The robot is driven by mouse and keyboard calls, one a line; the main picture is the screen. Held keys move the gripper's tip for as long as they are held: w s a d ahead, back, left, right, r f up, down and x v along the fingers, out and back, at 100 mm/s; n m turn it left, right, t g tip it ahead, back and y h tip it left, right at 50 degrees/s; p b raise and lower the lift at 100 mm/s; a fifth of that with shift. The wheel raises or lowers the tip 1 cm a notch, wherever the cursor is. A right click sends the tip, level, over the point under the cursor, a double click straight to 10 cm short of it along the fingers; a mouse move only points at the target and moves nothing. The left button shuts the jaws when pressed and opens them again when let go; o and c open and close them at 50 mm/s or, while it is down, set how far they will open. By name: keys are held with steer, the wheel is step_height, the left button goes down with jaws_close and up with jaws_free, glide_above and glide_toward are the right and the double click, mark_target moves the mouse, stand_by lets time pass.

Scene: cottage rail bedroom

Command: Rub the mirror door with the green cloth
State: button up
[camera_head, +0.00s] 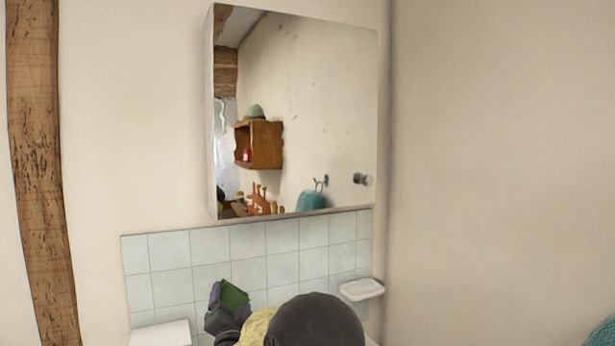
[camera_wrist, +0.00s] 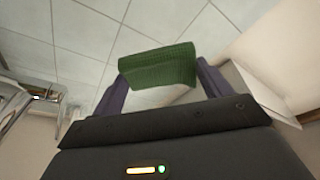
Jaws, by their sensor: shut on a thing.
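The mirror door (camera_head: 310,110) is the front of a wall cabinet in the head view. It appears shut, with a round knob (camera_head: 361,179) near its lower right. Faint dark specks show on the glass. My gripper (camera_head: 229,292) is below the mirror, in front of the tiles, left of the picture's middle. It is shut on the green cloth (camera_wrist: 157,67), which spans between the two purple fingers in the wrist view. The cloth also shows in the head view (camera_head: 235,295). It is apart from the mirror door. The mirror is out of the wrist view.
Pale tiles (camera_head: 282,236) cover the wall below the cabinet. A white soap dish (camera_head: 361,289) juts out at right, and a white ledge (camera_head: 160,334) at lower left. A side wall (camera_head: 500,150) stands close on the right. Metal taps (camera_wrist: 40,100) show in the wrist view.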

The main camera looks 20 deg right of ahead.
steer(key=s+a+r+n+y+p, duration=0.2)
steer(key=s+a+r+y+p, duration=0.2)
steer(key=r+p, duration=0.6)
steer(key=s+a+r+n+y+p, duration=0.2)
steer(key=s+a+r+y+p, duration=0.1)
steer(key=r+p, duration=0.8)
steer(key=s+a+r+n+g+y+p, duration=0.1)
steer(key=s+a+r+n+y+p, duration=0.1)
steer(key=s+a+r+y+p, duration=0.2)
steer(key=a+r+p, duration=0.3)
steer(key=r+p, duration=0.3)
steer(key=p, duration=0.1)
steer(key=shift+s+a+r+n+y+p, duration=0.15)
steer(key=shift+s+a+n+y+p, duration=0.15)
steer(key=shift+n+y+p, duration=0.1)
steer(key=shift+w+d, duration=0.1)
steer(key=shift+d, duration=0.05)
